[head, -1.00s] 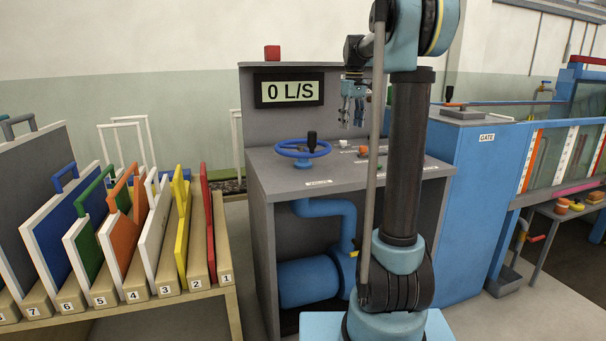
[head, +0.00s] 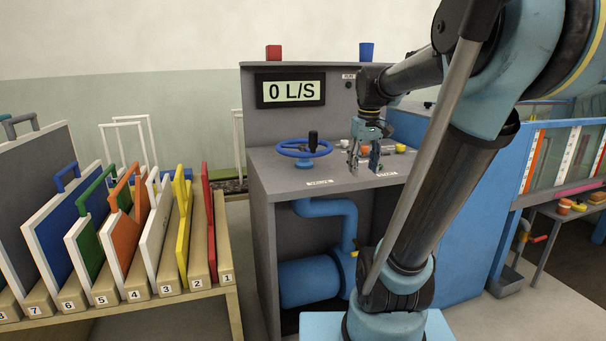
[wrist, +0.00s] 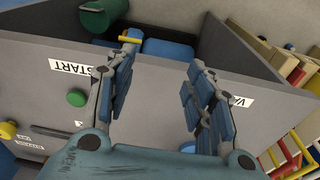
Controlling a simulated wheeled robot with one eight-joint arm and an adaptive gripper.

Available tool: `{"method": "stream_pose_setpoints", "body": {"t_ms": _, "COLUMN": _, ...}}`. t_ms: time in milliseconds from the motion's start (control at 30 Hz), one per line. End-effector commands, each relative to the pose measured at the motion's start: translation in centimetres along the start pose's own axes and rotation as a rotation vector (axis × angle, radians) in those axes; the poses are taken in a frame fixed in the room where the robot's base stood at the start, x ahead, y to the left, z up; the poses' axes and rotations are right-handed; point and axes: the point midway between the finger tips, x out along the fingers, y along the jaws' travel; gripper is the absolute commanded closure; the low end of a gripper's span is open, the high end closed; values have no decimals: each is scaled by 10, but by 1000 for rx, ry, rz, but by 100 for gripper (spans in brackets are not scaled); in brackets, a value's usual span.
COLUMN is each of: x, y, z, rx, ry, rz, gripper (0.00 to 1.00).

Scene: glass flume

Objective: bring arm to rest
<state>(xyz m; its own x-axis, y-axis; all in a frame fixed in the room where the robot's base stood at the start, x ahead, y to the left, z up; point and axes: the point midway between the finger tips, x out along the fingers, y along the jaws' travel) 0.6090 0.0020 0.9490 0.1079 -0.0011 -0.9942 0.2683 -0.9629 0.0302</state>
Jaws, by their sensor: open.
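My gripper (head: 364,168) hangs over the right part of the grey control console (head: 258,205) in the head view, with its fingers pointing down. It is open and nothing shows between its fingers. In the wrist view the two fingers (wrist: 160,85) are spread apart, with the console's grey surface (wrist: 158,110) beyond them. A START label (wrist: 72,68) and a green knob (wrist: 77,98) show left of the fingers. My arm bends across the right half of the head view and hides part of the console and of the blue cabinet.
A blue handwheel (head: 303,148) stands on the console left of my gripper. The display (head: 290,90) reads 0 L/S. A rack (head: 150,308) of coloured panels stands left. The flume (head: 565,155) is at right.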

Motion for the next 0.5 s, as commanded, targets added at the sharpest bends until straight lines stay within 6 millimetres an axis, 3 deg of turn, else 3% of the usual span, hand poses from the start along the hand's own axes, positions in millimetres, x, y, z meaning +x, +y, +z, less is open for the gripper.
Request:
{"method": "stream_pose_setpoints", "body": {"t_ms": 100, "x": 22, "y": -10, "z": 35, "rx": 38, "ry": 14, "rz": 4, "gripper": 51}}
{"method": "stream_pose_setpoints", "body": {"t_ms": 500, "x": 106, "y": -38, "z": 138, "rx": 171, "ry": 58, "rz": 12, "gripper": 51}}
